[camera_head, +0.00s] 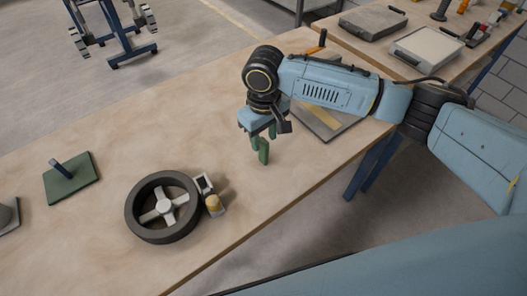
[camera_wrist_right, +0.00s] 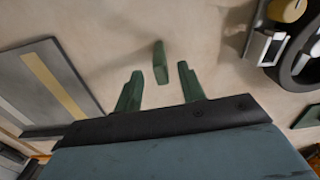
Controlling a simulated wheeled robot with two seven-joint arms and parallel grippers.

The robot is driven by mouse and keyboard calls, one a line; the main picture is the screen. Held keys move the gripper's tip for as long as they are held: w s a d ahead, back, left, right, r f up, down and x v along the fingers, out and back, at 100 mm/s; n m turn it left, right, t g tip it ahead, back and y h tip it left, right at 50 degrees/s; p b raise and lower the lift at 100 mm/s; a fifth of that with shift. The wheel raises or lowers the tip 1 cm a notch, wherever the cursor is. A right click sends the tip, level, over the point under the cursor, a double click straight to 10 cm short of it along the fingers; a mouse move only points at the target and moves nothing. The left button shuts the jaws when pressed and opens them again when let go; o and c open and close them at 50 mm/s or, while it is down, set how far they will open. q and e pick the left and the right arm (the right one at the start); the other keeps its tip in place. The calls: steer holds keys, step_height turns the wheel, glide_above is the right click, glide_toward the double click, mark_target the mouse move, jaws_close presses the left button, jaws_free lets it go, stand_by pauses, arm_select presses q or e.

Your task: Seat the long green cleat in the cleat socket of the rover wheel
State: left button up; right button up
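The long green cleat (camera_head: 263,152) is just below my right gripper (camera_head: 262,137) in the head view. In the right wrist view the cleat (camera_wrist_right: 160,62) shows between and beyond the two green fingertips (camera_wrist_right: 160,85), with a gap on each side. The right gripper is open. I cannot tell whether the cleat touches the table. The dark rover wheel (camera_head: 135,210) with pale spokes lies on the table to the left of the gripper. A small pale square socket (camera_head: 203,183) sits at its right rim. My left gripper is not in view.
A yellow-topped block (camera_head: 213,203) stands beside the wheel. A green plate with a post (camera_head: 72,180) lies at the left. A grey panel with a yellow strip (camera_head: 325,118) lies behind my right arm. The table between gripper and wheel is clear.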

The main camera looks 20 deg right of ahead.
mark_target(263, 152)
steer(key=shift+f, duration=1.45)
jaws_close()
steer(key=shift+r, duration=0.15)
